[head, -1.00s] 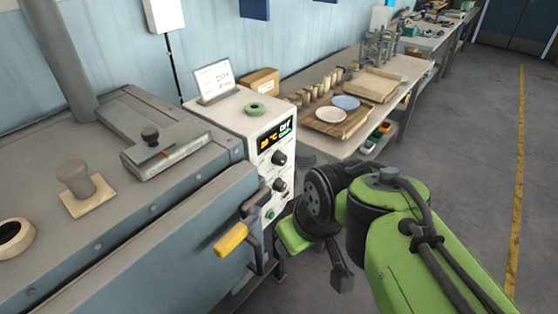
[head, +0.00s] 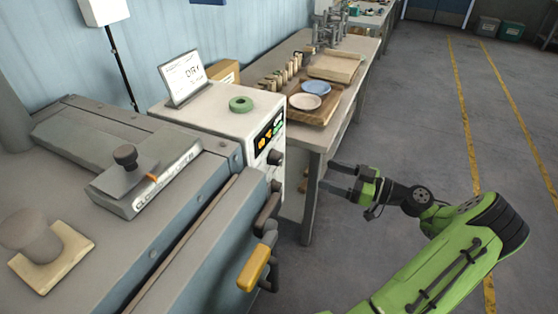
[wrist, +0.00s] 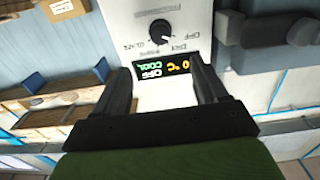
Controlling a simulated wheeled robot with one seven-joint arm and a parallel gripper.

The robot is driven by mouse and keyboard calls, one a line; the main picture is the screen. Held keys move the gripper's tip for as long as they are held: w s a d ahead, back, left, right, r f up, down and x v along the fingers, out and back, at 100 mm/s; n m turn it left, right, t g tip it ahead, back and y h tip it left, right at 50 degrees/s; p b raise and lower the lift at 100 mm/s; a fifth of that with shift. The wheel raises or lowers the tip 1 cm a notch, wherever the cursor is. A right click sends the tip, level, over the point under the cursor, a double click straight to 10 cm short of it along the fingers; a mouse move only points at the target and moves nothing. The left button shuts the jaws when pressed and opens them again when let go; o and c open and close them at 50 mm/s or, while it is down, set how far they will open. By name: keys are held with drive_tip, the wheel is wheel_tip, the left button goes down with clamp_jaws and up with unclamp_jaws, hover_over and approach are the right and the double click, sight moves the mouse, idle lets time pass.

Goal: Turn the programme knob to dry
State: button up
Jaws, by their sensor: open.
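The programme knob (wrist: 160,28) is a round black knob on the white control panel (wrist: 120,22), upside down in the wrist view. Labels ring it, among them OFF, DRY and GLAZE; its pointer is too small to read surely. The lit display (wrist: 163,69) beside it shows OFF, COOL and 0 °C. In the head view the knob (head: 275,157) shows edge-on below the display. My gripper (head: 332,176) is open and empty, in front of the panel and apart from it. Its two fingers frame the display in the wrist view (wrist: 164,88).
The large grey dryer body (head: 200,215) stands left of the panel, with a yellow handle (head: 254,268) sticking out in front. A green ring (head: 241,104) and a sign (head: 184,78) are on the control box. A workbench (head: 322,137) with plates stands behind my gripper. Floor at right is clear.

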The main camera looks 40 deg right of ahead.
sight(282, 160)
drive_tip(key=x, duration=1.4)
drive_tip(key=c, duration=1)
